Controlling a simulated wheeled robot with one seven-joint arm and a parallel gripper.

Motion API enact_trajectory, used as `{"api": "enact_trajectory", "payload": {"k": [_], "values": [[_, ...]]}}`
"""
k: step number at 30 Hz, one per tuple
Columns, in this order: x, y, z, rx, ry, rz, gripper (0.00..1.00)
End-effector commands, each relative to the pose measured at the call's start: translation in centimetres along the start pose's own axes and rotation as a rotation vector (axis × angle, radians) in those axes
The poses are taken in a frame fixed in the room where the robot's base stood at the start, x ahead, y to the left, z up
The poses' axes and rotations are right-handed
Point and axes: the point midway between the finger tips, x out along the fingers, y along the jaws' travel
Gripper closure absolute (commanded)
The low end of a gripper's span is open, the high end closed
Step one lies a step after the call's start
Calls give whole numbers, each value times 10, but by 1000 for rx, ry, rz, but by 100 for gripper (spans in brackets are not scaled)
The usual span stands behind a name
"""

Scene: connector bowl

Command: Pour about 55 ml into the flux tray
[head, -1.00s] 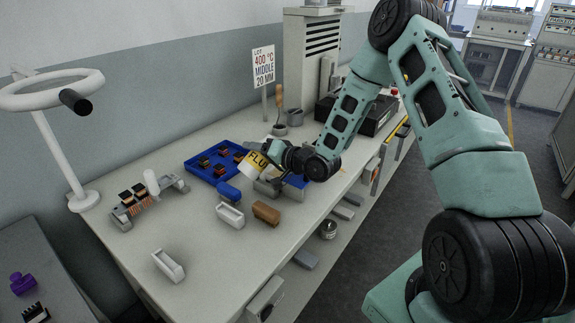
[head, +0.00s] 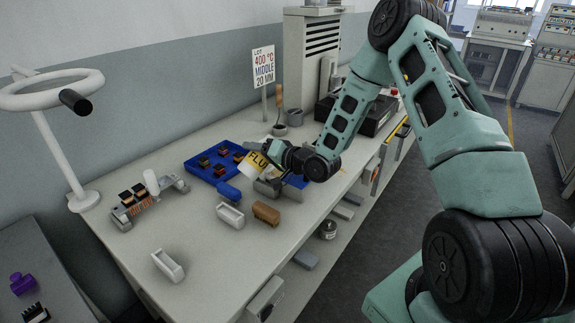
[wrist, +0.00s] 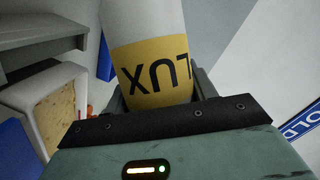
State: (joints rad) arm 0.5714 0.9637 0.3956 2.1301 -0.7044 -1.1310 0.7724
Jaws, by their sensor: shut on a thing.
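A white flux bottle with a yellow label (head: 258,161) is in my gripper (head: 275,152), above the middle of the bench. It looks tilted in the head view. In the wrist view the bottle (wrist: 142,22) stands between my jaws, its label lettering facing the camera; its mouth is out of frame. No liquid stream shows.
A blue tray (head: 196,165) with several components is left of the bottle. A blue piece (head: 228,192) and a brown block (head: 266,213) lie near the white tray. A grey box (head: 292,191) is below my gripper. A ring lamp (head: 52,90) stands at left.

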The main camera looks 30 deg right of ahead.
Motion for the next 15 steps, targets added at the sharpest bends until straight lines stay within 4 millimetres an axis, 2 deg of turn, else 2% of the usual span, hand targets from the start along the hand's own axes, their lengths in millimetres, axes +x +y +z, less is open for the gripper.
{"api": "enact_trajectory", "payload": {"k": [11, 15], "values": [[0, -1, -1, -6, 0, 1, 75], [-1, -3, -3, -60, -4, 19, 75]]}}
